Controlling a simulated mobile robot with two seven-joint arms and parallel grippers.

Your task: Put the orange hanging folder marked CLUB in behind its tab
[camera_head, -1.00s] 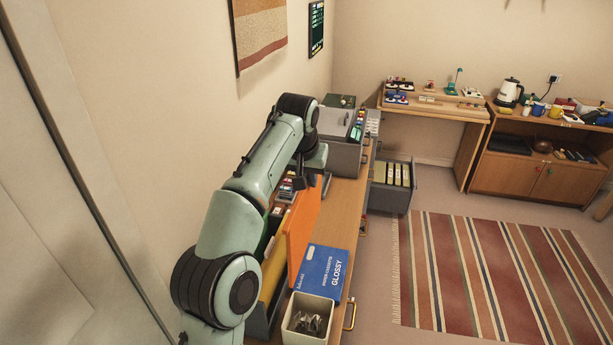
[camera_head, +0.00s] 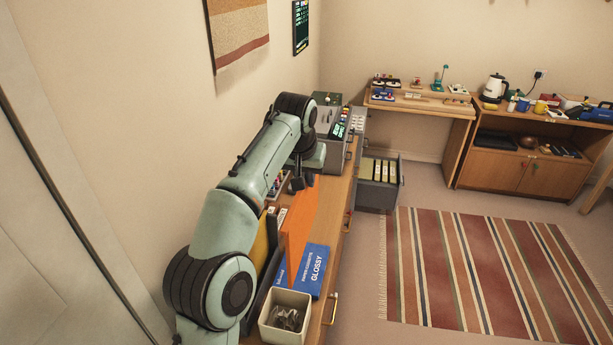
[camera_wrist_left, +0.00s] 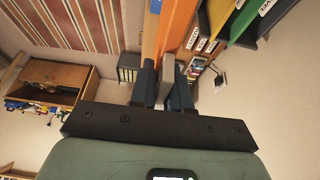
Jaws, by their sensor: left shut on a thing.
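My left gripper (camera_head: 300,182) is shut on the orange folder (camera_head: 302,222) at its upper edge. In the left wrist view the folder (camera_wrist_left: 178,22) runs out beyond the fingertips (camera_wrist_left: 164,75). The dark file box (camera_head: 260,292) stands left of it, partly hidden by my arm, with a yellow folder (camera_head: 262,245) inside. Yellow and green folders (camera_wrist_left: 240,32) and white label tabs (camera_wrist_left: 203,45) show in the wrist view. I cannot read CLUB on any label. My right gripper is not in view.
The blue GLOSSY box (camera_head: 312,272) and a pale bin (camera_head: 285,318) of dark metal items stand close by on the wooden cabinet top. A grey machine (camera_head: 333,135) stands farther back. An open drawer of files (camera_head: 380,180) juts out. The striped rug (camera_head: 480,265) is clear.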

